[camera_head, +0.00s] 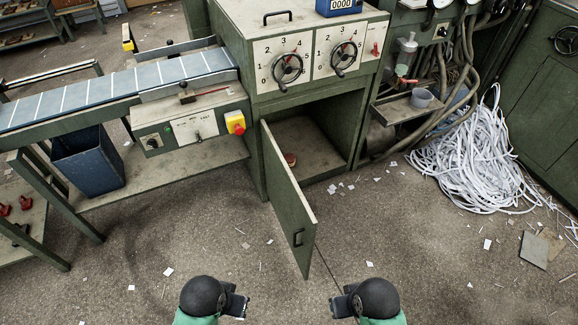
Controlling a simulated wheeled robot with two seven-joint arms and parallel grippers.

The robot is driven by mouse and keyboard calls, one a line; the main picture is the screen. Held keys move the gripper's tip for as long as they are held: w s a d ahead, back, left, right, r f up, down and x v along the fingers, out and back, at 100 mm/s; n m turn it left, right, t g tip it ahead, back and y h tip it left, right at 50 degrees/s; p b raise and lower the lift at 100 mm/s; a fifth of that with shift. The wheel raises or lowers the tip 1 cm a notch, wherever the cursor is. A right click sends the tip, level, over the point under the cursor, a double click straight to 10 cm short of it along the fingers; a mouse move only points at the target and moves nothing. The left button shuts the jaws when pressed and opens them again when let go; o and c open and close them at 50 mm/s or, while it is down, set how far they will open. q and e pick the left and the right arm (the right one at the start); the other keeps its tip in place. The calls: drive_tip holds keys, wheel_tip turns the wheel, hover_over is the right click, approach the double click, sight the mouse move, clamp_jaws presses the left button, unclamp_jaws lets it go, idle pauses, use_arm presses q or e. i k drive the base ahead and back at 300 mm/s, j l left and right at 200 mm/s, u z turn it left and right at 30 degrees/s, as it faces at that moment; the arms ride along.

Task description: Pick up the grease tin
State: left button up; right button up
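A small reddish-brown round thing (290,158), perhaps the grease tin, sits low inside the open cabinet (330,162) under the two dials. The door's edge partly hides it, and it is too small to make out a label. The green cabinet door (287,197) stands swung out towards me. My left gripper (238,303) is at the bottom of the view, left of the door. My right gripper (342,304) is at the bottom, right of the door. Both are well short of the cabinet, and their finger gaps are not clear.
A conveyor belt (107,89) and control box with a red-and-yellow button (235,122) stand left of the cabinet. A side shelf with a grey cup (422,97) and a heap of white strips (478,160) lie right.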

sight(290, 158)
drive_tip(key=l+u, duration=0.15)
drive_tip(key=l, duration=0.4)
drive_tip(key=k+l+u, duration=0.2)
drive_tip(key=l, duration=0.3)
drive_tip(key=i+l, duration=0.15)
drive_tip(key=l, duration=0.25)
drive_tip(key=i+l+u, duration=0.1)
drive_tip(key=l, duration=0.25)
drive_tip(key=i+l, duration=0.2)
drive_tip(key=l, duration=0.2)
drive_tip(key=i+l+u, duration=0.1)
drive_tip(key=l, duration=0.3)
drive_tip(key=i+l, duration=0.15)
drive_tip(key=l, duration=0.25)
drive_tip(key=j+u, duration=0.05)
